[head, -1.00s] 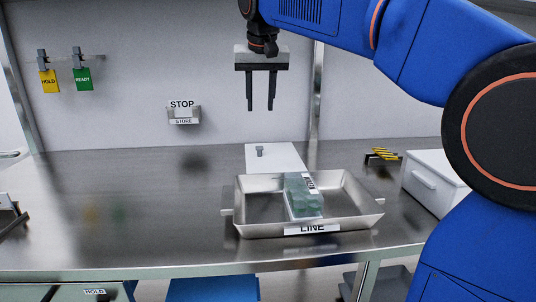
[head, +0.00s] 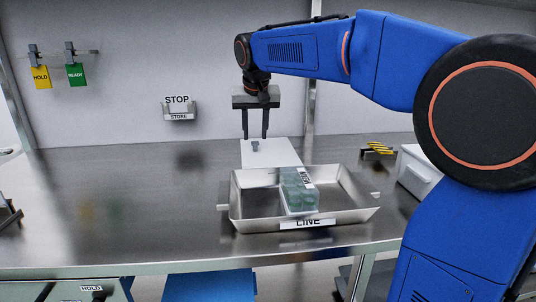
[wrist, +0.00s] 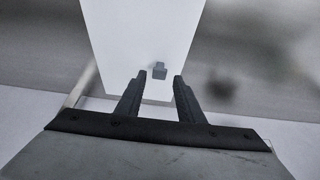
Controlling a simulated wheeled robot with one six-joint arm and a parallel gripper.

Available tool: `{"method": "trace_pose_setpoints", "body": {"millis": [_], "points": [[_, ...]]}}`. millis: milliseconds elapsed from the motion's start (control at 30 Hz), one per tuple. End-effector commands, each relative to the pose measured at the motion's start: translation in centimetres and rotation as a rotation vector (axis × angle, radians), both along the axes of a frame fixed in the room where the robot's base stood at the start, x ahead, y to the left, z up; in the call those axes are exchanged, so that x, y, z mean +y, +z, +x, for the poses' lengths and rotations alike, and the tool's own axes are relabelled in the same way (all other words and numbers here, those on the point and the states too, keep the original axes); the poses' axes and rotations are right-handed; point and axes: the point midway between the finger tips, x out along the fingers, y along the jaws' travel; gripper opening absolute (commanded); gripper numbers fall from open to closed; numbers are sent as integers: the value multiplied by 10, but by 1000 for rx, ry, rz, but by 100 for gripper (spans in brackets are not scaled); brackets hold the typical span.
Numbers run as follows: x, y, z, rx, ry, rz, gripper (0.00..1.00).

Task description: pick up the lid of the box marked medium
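A white flat-topped box or panel (head: 285,152) lies behind the metal tray, with a small grey knob (head: 255,146) on its top. The wrist view shows the white top (wrist: 140,35) and the knob (wrist: 160,71) close up. No "medium" marking is readable in these frames, so I cannot tell if this is the lid named. My gripper (head: 255,135) points down over the white top. Its fingers are apart and empty. In the wrist view my gripper (wrist: 159,78) has the knob just beyond its tips, lined up with the gap; exact clearance is unclear.
A metal tray (head: 245,215) marked LINE stands in front, holding a green-tinted clear pack (head: 297,190) with a partly readable label. A white drawer-like box (head: 418,172) and yellow items (head: 378,149) are at right. The bench left is largely clear.

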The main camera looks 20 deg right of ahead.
Motion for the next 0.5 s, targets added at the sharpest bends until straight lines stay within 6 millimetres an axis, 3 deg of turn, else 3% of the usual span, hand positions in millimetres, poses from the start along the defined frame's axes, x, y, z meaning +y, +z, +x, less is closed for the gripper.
{"method": "trace_pose_setpoints", "body": {"millis": [233,500], "points": [[-3,-33,11,3,0,0,34],[-4,-43,15,1,0,0,34]]}}
